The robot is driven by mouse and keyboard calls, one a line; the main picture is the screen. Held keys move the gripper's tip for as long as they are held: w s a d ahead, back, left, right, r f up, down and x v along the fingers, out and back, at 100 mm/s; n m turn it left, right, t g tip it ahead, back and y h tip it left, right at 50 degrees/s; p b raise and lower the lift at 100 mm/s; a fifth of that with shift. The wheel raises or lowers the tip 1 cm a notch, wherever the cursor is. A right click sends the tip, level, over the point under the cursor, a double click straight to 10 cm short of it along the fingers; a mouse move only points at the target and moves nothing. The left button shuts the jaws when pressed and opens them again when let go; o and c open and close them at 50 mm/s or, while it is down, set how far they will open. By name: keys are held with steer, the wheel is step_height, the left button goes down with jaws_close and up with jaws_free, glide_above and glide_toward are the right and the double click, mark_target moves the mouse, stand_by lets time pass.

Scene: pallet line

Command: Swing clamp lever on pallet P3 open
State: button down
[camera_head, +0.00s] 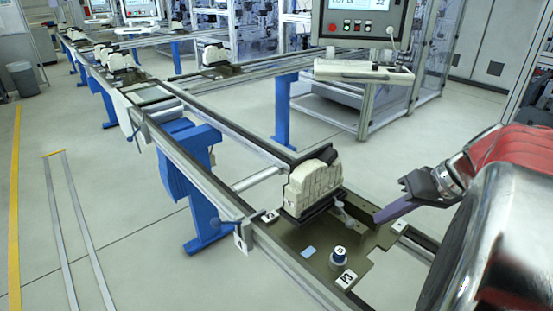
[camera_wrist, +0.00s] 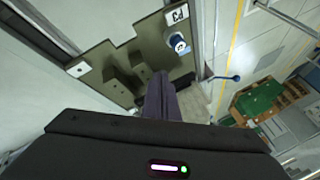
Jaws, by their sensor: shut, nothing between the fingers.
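Pallet P3 (camera_head: 295,238) is a dark olive plate on the near end of the line. The plate (camera_wrist: 125,60) and knob (camera_wrist: 178,43) also show in the wrist view, by a P3 label (camera_wrist: 177,15). A thin rod with a blue ball end (camera_wrist: 236,78) sticks out right of the plate there; I cannot tell for sure that it is the clamp lever. My gripper (camera_head: 380,219) is shut and empty, its purple fingers (camera_wrist: 160,82) over the plate, apart from the knob.
The line's rails (camera_head: 190,133) run to the back left with more loaded pallets (camera_head: 215,58). Blue legs (camera_head: 283,108) hold them up. A control panel (camera_head: 362,20) stands behind. A green thing (camera_wrist: 258,100) lies at right in the wrist view.

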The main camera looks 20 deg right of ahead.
steer(key=s+d+t, duration=0.1)
steer(key=s+d, duration=0.1)
steer(key=d, duration=0.4)
steer(key=shift+s+d, duration=0.2)
steer(key=shift+d, duration=0.2)
steer(key=shift+w, duration=0.1)
